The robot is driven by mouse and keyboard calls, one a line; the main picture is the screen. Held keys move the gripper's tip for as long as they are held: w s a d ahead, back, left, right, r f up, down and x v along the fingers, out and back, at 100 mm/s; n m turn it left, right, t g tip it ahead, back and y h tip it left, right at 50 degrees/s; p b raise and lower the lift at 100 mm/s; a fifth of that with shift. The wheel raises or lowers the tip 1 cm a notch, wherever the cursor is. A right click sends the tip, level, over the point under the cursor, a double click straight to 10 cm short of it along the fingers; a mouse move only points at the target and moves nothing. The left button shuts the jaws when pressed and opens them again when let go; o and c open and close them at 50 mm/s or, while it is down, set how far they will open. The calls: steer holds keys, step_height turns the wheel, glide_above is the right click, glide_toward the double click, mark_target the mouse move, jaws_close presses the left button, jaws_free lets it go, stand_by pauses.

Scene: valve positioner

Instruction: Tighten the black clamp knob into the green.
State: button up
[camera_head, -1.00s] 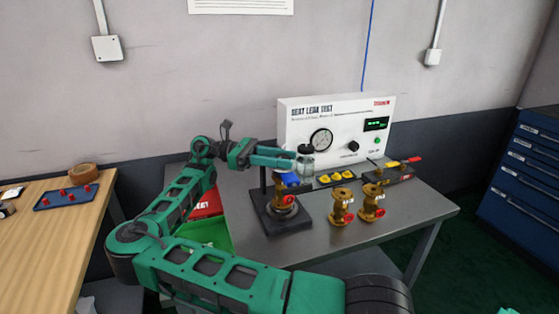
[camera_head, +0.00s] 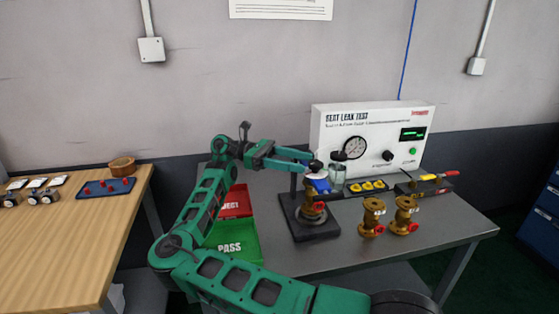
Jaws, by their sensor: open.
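The black clamp knob (camera_head: 316,165) sits at the top of the clamp stand (camera_head: 304,228), above a blue part (camera_head: 318,183) and a brass valve with a red handle (camera_head: 309,207). My gripper (camera_head: 311,161) reaches in from the left, its fingers level, with the tips at the knob. It is open. Whether the fingers touch the knob cannot be told at this size. No green mark on the clamp can be made out.
The seat leak test box (camera_head: 367,125) with a dial and display stands behind. A glass jar (camera_head: 337,174) is close right of the knob. Two brass valves (camera_head: 372,214) (camera_head: 405,212) stand to the right. Red (camera_head: 237,203) and green PASS (camera_head: 234,243) bins lie left.

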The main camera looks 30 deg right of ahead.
steer(key=v, duration=0.5)
steer(key=shift+w+a, duration=0.15)
steer(key=shift+w, duration=0.1)
